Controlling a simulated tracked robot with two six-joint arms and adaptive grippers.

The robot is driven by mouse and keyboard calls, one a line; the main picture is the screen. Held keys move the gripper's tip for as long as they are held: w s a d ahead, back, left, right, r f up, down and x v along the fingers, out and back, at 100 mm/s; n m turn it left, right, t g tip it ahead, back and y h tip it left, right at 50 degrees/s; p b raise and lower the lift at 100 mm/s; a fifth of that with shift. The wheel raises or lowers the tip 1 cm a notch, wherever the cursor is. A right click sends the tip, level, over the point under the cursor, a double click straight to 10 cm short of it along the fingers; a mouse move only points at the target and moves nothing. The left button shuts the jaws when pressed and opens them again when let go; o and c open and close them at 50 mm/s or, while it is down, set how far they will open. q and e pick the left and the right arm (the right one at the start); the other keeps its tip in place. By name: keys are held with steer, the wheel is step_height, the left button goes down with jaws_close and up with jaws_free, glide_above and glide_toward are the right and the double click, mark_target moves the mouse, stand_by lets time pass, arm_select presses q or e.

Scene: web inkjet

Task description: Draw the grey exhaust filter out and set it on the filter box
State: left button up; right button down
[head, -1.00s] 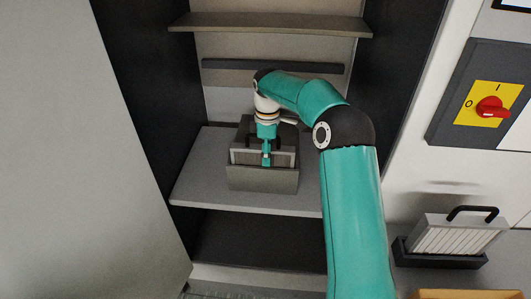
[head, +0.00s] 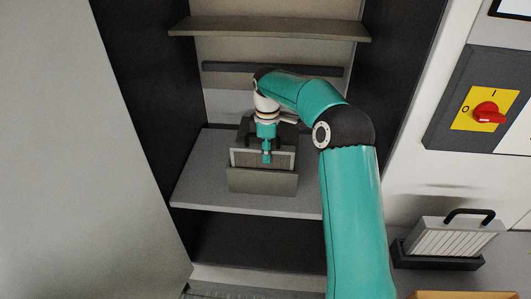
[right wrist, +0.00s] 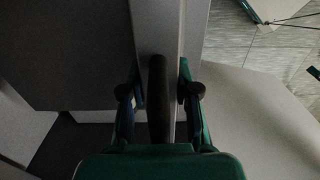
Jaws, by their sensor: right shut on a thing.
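The grey exhaust filter (head: 281,160) stands in a grey holder (head: 262,182) on the cabinet's middle shelf. Its frame shows above the holder's front wall, and my gripper covers part of it. My right gripper (head: 267,156) points down at the filter and is shut on its dark handle. In the right wrist view the dark handle (right wrist: 158,95) lies between the two fingers of the gripper (right wrist: 160,92). A tan edge (head: 465,294) at the bottom right may be the filter box; most of it is out of frame. My left gripper is not in view.
The middle shelf (head: 200,188) has bare room left of the holder. An upper shelf (head: 270,26) hangs above my arm. A white pleated filter (head: 450,238) with a black handle stands in a dark tray (head: 438,261) at right. A red switch (head: 487,112) is on the right panel.

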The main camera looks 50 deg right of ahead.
steer(key=shift+r+p, duration=4.95)
steer(key=shift+r, duration=0.5)
